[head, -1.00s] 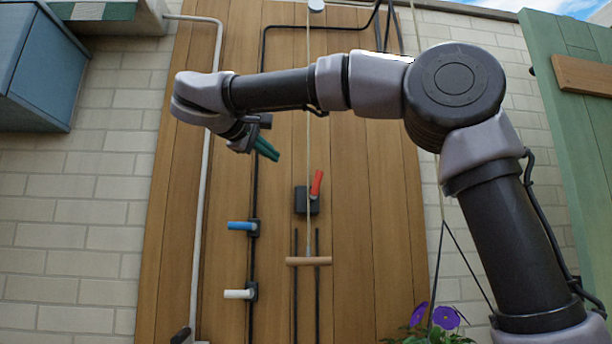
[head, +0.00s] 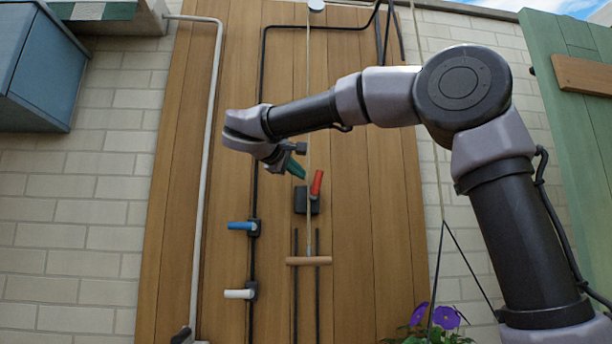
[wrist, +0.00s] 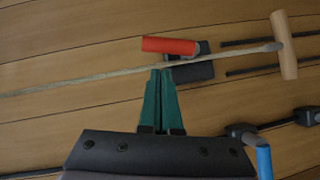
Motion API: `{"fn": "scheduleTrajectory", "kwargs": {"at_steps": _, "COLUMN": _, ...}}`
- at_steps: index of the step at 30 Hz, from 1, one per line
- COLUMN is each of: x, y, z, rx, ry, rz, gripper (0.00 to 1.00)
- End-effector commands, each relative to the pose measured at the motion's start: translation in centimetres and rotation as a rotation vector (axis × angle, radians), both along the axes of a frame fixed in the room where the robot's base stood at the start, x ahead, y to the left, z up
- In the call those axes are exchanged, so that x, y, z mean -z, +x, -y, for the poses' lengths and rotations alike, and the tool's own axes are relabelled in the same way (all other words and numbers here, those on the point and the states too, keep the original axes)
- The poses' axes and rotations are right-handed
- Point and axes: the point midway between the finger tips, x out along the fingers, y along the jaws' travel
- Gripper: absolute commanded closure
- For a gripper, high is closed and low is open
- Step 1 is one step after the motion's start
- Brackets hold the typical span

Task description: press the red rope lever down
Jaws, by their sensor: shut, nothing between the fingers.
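The red rope lever (head: 317,182) sticks up, tilted slightly right, from a black block (head: 301,201) on the wooden panel. The rope (head: 309,110) runs down past it to a wooden crossbar (head: 309,261). My gripper (head: 301,171) has green fingers and is just above and left of the lever in the head view. In the wrist view the closed, empty fingertips (wrist: 161,73) point at the rope beside the black block (wrist: 190,70). The red lever (wrist: 168,46) lies just beyond them. I cannot tell whether they touch.
A blue lever (head: 240,226) and a white lever (head: 238,294) sit on a black pipe left of the rope. Two dark rods (head: 295,290) run below the block. Purple flowers (head: 446,317) are at the lower right.

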Motion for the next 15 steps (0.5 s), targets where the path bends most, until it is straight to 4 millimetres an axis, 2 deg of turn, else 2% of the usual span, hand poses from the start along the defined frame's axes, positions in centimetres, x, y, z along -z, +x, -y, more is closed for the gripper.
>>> {"fn": "scheduleTrajectory", "kwargs": {"at_steps": 3, "x": 0.3, "y": 0.2, "z": 1.3, "rx": 0.0, "ry": 0.0, "rz": 0.0, "gripper": 1.0}}
{"fn": "scheduleTrajectory", "kwargs": {"at_steps": 6, "x": 0.4, "y": 0.3, "z": 1.9, "rx": 0.001, "ry": 0.001, "rz": 0.002, "gripper": 1.0}}
{"fn": "scheduleTrajectory", "kwargs": {"at_steps": 15, "x": 0.5, "y": 0.4, "z": 2.0, "rx": 0.0, "ry": 0.001, "rz": 0.001, "gripper": 1.0}}
